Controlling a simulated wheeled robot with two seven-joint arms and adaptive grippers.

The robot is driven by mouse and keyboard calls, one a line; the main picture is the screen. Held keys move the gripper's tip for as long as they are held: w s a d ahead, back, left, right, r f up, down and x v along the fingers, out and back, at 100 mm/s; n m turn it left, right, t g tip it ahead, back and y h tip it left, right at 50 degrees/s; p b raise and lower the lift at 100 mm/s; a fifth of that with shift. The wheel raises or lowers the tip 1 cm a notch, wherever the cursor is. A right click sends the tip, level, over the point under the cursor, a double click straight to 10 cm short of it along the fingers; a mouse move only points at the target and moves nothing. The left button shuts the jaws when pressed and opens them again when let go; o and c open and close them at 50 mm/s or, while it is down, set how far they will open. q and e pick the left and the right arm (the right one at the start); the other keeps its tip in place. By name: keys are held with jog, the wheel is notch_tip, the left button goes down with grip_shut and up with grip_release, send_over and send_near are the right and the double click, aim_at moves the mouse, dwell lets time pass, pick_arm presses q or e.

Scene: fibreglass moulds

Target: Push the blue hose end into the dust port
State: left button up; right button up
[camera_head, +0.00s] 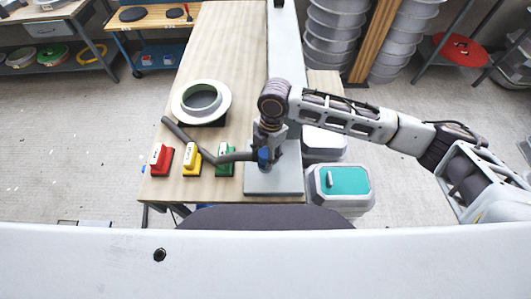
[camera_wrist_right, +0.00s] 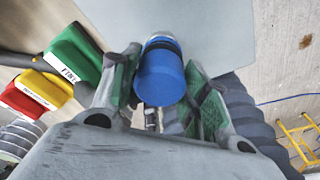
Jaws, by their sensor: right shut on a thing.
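My right gripper (camera_head: 265,150) is shut on the blue hose end (camera_head: 263,158), above the light grey plate at the table's right side. In the right wrist view the blue hose end (camera_wrist_right: 160,77) sits between the green-padded fingers of the gripper (camera_wrist_right: 162,92). The dark grey hose (camera_head: 205,148) runs left from it across the table, past the coloured blocks. A white flanged ring (camera_head: 222,101), open in the middle with a greenish inside, stands further back on the left. I cannot tell for sure whether it is the dust port. My left gripper is not in view.
Red (camera_head: 160,157), yellow (camera_head: 191,158) and green (camera_head: 225,158) labelled blocks stand along the front of the wooden table (camera_head: 235,60). The grey plate (camera_head: 275,183) lies beside them. A teal-lidded bin (camera_head: 345,183) stands right of the table. The table's back half looks clear.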

jog(key=shift+f, duration=0.55)
jog(key=o, duration=1)
jog(key=shift+w+d+r, duration=0.2)
jog(key=shift+r, duration=1.8)
jog(key=shift+w+d+r, duration=0.25)
jog(key=shift+r, duration=1.7)
jog(key=shift+w+d+r, duration=0.2)
jog(key=shift+r, duration=1.8)
jog(key=shift+s+f, duration=0.1)
